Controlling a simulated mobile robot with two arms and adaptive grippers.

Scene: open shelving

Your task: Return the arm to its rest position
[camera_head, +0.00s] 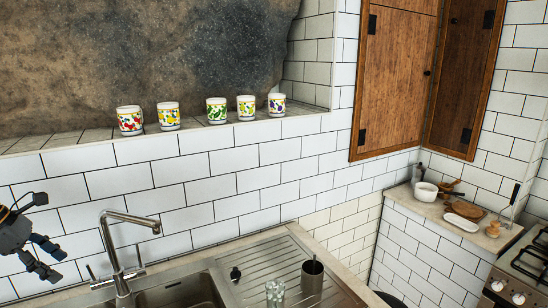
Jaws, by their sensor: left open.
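My left gripper (48,262) comes in at the lower left edge. It is black, its fingers are spread, and nothing is between them. It is in front of the white tiled wall, to the left of the sink tap. The rest of my left arm is cut off by the picture's edge. My right gripper does not show.
A metal tap (112,245) stands by the sink (180,293), right of my gripper. Several patterned mugs (217,110) line the tiled ledge above. A stove (522,275) is at far right.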

